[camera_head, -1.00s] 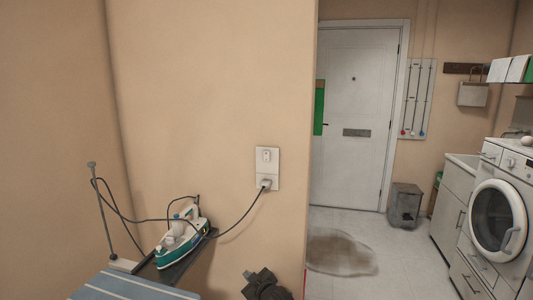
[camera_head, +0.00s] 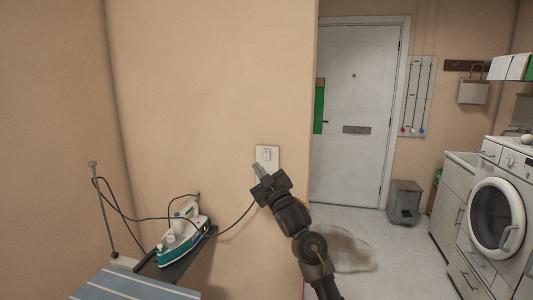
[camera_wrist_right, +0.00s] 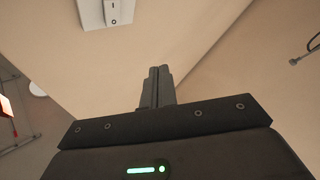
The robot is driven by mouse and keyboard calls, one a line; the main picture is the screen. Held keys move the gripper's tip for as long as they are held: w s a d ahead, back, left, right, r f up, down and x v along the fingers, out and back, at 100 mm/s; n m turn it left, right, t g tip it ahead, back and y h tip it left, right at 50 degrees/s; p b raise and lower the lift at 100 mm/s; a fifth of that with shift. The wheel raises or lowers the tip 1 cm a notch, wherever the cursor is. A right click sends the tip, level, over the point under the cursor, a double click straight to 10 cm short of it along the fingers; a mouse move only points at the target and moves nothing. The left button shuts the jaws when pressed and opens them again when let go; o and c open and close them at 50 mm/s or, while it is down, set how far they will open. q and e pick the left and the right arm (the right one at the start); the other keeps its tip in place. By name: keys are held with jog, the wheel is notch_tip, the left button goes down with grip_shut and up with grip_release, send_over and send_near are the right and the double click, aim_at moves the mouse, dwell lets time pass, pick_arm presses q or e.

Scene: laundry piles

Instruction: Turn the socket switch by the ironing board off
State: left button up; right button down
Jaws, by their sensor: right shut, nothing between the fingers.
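The white socket plate with its switch (camera_head: 267,154) is on the beige wall, right of the ironing board (camera_head: 130,286). My right gripper (camera_head: 258,169) is shut and empty, just in front of the plate's lower part. It hides the lower socket and the plug there. In the right wrist view the switch (camera_wrist_right: 113,12) shows at the top edge with its marks, and the shut fingers (camera_wrist_right: 157,84) point up below and right of it, apart from it in the picture. I cannot tell whether the fingertips touch the wall plate. My left gripper is not in view.
A teal and white iron (camera_head: 182,235) rests on the board's end, its dark cord (camera_head: 236,220) running toward the socket. The wall's outer corner is right of the socket. Beyond it are a door (camera_head: 354,120), a bin (camera_head: 404,203) and a washing machine (camera_head: 497,215).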

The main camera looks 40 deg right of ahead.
aim_at(267, 157)
jog(key=shift+w+d+r+b, duration=0.15)
jog(key=shift+w+d, duration=0.7)
jog(key=shift+d, duration=0.35)
jog(key=shift+w+d+r+b, duration=0.2)
jog(key=shift+w+d, duration=0.65)
jog(key=shift+d, duration=0.35)
jog(key=shift+w+d+r+b, duration=0.1)
jog(key=shift+w+d+b, duration=0.05)
jog(key=shift+w+d, duration=0.9)
jog(key=shift+s+d+r, duration=0.1)
jog(key=shift+s+d, duration=0.05)
jog(key=shift+d, duration=0.1)
jog(key=shift+d, duration=0.25)
jog(key=shift+w+d, duration=0.2)
jog(key=shift+w, duration=0.15)
jog(key=shift+a, duration=0.1)
dwell(0.4)
jog(key=shift+s+a+p, duration=0.4)
jog(key=shift+s+a, duration=0.05)
jog(key=shift+a, duration=0.1)
